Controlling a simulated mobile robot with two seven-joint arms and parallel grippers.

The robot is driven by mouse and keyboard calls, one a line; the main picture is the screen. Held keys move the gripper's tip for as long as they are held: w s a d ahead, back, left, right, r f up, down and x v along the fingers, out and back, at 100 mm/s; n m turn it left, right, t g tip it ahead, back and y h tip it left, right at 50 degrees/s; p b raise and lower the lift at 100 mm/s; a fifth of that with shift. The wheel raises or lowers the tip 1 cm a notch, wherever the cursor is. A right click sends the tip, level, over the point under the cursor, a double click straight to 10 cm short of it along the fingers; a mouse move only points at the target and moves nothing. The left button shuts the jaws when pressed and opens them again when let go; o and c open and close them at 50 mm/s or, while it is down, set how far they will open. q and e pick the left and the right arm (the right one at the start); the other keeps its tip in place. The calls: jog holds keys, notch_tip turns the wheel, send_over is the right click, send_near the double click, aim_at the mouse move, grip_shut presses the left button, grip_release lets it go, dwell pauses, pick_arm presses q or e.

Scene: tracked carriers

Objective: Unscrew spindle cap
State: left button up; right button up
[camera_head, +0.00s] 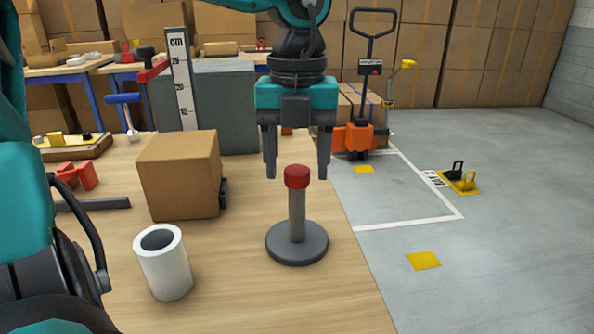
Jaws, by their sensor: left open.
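The spindle (297,218) stands upright on a round dark base (297,250) near the table's right edge. Its red cap (297,176) sits on top of the post. My left gripper (297,172) points down over the spindle with its two fingers apart, one on each side of the cap in the picture. The fingers do not appear to touch the cap, and the exact depth between them is hard to tell. My right gripper does not show.
A white hollow cylinder (163,262) and a cardboard box (180,175) stand left of the spindle on the wooden table (230,300). A grey block with a measuring scale (182,80) is behind. An orange pallet jack (357,137) stands on the floor beyond the table.

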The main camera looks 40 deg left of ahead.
pick_arm(q)
jog(key=m+p, duration=0.1)
jog(key=m, duration=0.9)
dwell(0.3)
